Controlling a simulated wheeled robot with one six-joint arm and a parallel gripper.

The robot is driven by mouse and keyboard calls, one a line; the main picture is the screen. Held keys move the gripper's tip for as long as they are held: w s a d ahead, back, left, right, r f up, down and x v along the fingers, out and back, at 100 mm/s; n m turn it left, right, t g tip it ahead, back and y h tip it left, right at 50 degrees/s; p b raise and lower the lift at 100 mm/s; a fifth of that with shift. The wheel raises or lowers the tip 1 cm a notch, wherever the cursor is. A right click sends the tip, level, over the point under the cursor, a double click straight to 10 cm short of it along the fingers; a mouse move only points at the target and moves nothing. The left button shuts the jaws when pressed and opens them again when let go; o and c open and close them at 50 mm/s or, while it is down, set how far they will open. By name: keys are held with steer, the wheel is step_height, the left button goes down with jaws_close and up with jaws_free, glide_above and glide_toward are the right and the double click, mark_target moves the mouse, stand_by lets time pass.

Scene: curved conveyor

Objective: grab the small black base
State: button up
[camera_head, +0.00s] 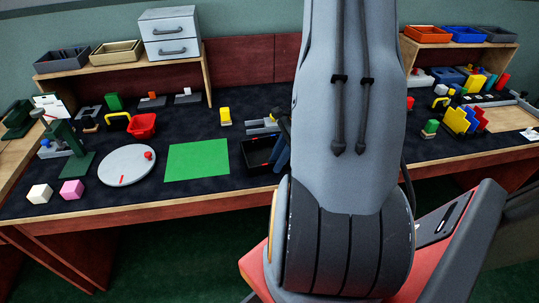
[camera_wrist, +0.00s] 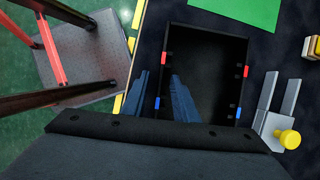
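A black open-topped base like a shallow tray (camera_wrist: 205,68), with red and blue marks on its side walls, lies on the dark table top in the wrist view. In the head view the black base (camera_head: 256,153) sits at the table's front edge, partly hidden by my arm. My gripper (camera_wrist: 159,76) is open, its two blue fingers apart with nothing seen held between them. The fingers are at the base's left wall, one on each side of it in the picture. I cannot tell whether they touch it. In the head view my gripper (camera_head: 283,132) is mostly hidden behind my arm.
A grey two-pronged part with a yellow knob (camera_wrist: 289,139) lies just right of the base. A green mat (camera_head: 197,160) lies left of it.

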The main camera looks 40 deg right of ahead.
steer(key=shift+f, duration=0.2)
jaws_close()
steer(key=shift+r, duration=0.1)
